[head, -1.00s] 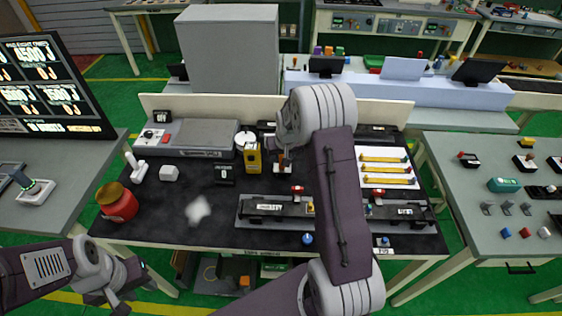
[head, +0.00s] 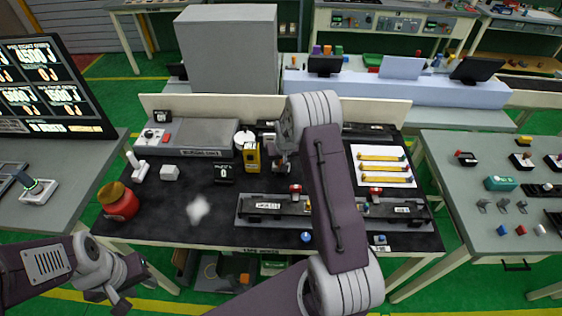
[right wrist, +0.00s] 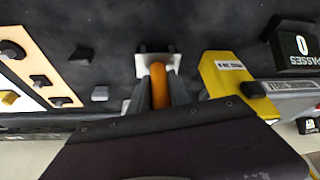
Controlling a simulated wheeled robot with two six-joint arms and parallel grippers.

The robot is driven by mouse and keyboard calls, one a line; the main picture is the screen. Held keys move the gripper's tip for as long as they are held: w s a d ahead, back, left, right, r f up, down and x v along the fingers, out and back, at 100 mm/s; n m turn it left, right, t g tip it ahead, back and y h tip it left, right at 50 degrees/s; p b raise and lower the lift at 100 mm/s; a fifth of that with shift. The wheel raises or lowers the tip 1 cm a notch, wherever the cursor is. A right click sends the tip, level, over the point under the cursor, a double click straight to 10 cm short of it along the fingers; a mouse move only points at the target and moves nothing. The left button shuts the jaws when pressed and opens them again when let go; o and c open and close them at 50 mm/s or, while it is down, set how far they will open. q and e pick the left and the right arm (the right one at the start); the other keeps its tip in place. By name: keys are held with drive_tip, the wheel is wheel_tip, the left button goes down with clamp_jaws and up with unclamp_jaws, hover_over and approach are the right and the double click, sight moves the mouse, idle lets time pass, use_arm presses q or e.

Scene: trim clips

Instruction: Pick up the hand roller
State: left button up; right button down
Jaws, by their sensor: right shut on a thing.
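The hand roller's orange handle (right wrist: 158,84) stands between the two fingers of my right gripper (right wrist: 158,92) in the right wrist view. The gripper is shut on it. A white holder (right wrist: 157,62) shows at the handle's far end; I cannot tell whether the roller is clear of it. In the head view my right gripper (head: 282,166) is at the back middle of the dark bench top, right of the yellow device, and largely hides the roller. My left gripper (head: 136,294) is open and empty off the bench's front left corner.
The yellow device (head: 251,156) stands close beside my right gripper; it also shows in the right wrist view (right wrist: 232,78). A black counter (head: 224,174) is farther left. A long fixture (head: 275,209) lies in front, and a white board with yellow strips (head: 382,182) lies right.

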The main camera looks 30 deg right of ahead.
drive_tip(key=shift+r, duration=0.1)
drive_tip(key=shift+w+r, duration=0.1)
drive_tip(key=shift+r, duration=0.25)
drive_tip(key=r, duration=0.1)
drive_tip(key=d+r+b, duration=0.1)
drive_tip(key=s+r, duration=0.1)
drive_tip(key=shift+d+r, duration=0.15)
drive_tip(key=shift+r, duration=0.25)
drive_tip(key=s+d+r+b, duration=0.2)
drive_tip(key=s+d+r, duration=0.3)
drive_tip(key=d, duration=0.3)
drive_tip(key=shift+s+d+r, duration=0.15)
drive_tip(key=shift+s+r, duration=0.25)
drive_tip(key=shift+r, duration=0.25)
drive_tip(key=c, duration=2.1)
unclamp_jaws()
clamp_jaws()
